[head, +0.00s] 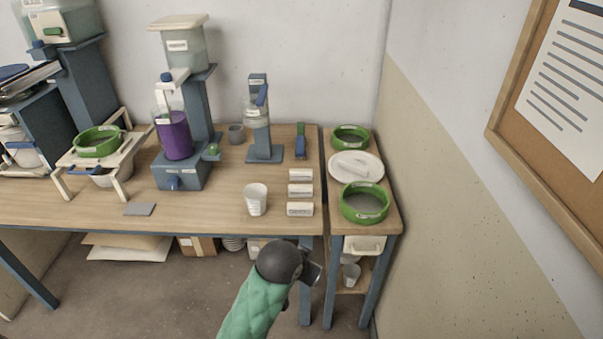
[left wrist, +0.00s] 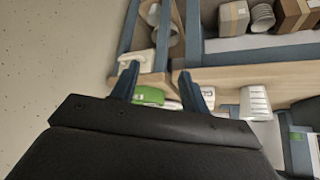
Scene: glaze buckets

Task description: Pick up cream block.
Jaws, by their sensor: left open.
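Three small whitish, labelled blocks lie in a column near the right end of the wooden table in the head view: a far one (head: 300,175), a middle one (head: 300,190) and a near one (head: 300,209). Their labels are too small to read, so I cannot tell which is called cream. My left gripper (head: 312,272) is in front of the table's edge, apart from the blocks. In the left wrist view my left gripper (left wrist: 158,88) is open, its two fingers spread with nothing held. Part of a whitish block (left wrist: 208,98) shows beyond one finger. My right gripper is not in view.
A white cup (head: 256,199) stands left of the near block. A side table on the right holds green rings (head: 364,203) and a round white plate (head: 342,170). A blue stand (head: 265,153) is behind. The wall (head: 440,200) bounds the right side.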

